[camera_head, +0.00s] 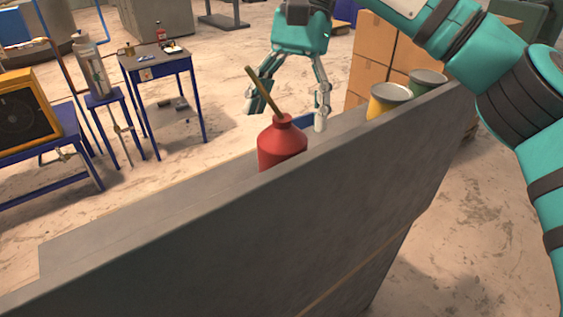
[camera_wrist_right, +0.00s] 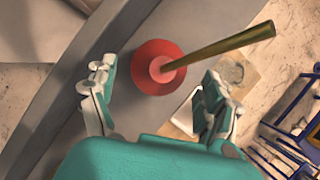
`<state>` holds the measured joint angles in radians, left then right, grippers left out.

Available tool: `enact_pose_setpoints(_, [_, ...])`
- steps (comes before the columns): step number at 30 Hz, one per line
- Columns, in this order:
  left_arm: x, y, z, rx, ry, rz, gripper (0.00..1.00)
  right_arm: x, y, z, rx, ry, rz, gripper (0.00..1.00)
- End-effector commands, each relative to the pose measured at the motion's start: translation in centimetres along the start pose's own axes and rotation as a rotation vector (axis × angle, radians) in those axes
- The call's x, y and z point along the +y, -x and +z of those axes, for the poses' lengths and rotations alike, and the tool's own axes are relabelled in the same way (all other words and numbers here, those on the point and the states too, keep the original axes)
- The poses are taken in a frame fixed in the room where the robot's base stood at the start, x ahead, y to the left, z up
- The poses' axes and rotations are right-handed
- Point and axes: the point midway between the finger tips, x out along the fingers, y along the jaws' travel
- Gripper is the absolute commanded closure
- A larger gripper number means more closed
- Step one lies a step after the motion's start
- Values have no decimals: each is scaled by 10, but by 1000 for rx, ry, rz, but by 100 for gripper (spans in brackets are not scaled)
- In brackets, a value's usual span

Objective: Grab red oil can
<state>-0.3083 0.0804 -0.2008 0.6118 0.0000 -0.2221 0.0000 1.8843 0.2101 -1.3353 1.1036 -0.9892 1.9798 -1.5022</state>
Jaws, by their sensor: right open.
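The red oil can (camera_head: 282,146) has a round shoulder, a narrow neck and a long brass spout tilted up to the left in the head view. The near grey edge hides its lower part. My right gripper (camera_head: 288,116) is open just beyond the can, fingers pointing down. In the right wrist view, the can (camera_wrist_right: 142,80) shows ahead of the open fingers (camera_wrist_right: 160,78), its spout slanting to the upper right across the view. The fingers lie to either side of it in the picture and appear apart from it. My left gripper is not in view.
The can stands on a grey ledge (camera_head: 150,225) with a raised near side. A yellow can (camera_head: 388,101) and a green can (camera_head: 428,80) stand farther right along it. Cardboard boxes (camera_head: 385,45) are behind. A blue table (camera_head: 158,62) and an orange-framed unit (camera_head: 25,108) are at left.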

Motion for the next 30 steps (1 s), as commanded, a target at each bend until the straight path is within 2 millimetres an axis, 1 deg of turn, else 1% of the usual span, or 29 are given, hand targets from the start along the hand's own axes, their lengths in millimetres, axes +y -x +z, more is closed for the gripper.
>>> enact_pose_setpoints(1, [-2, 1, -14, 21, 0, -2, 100, 0, -3, 1, 0, 2, -1, 17])
enact_pose_setpoints(3, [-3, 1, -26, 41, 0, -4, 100, 0, -6, 1, 0, 2, -2, 17])
enact_pose_setpoints(6, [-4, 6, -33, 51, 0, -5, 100, 0, -12, 2, 1, 2, 0, 17])
enact_pose_setpoints(8, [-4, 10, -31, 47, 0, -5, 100, -1, -20, 4, 0, 2, 2, 17])
enact_pose_setpoints(11, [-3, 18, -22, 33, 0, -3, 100, -2, -35, 6, -1, 2, 2, 17])
enact_pose_setpoints(12, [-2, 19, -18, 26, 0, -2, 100, -2, -42, 5, 0, 2, 2, 17])
enact_pose_setpoints(15, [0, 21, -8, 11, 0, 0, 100, -3, -53, 5, -1, 1, 0, 17])
enact_pose_setpoints(18, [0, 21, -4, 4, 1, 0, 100, -3, -58, 4, 0, 1, -2, 17])
enact_pose_setpoints(23, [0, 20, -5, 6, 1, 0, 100, -3, -59, 4, 0, 1, -2, 17])
enact_pose_setpoints(24, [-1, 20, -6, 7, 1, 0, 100, -3, -59, 4, 0, 1, -2, 18])
enact_pose_setpoints(25, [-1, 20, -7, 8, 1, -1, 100, -3, -59, 4, 0, 1, -2, 22])
enact_pose_setpoints(30, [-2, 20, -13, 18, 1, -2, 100, -3, -59, 4, 0, 1, -2, 44])
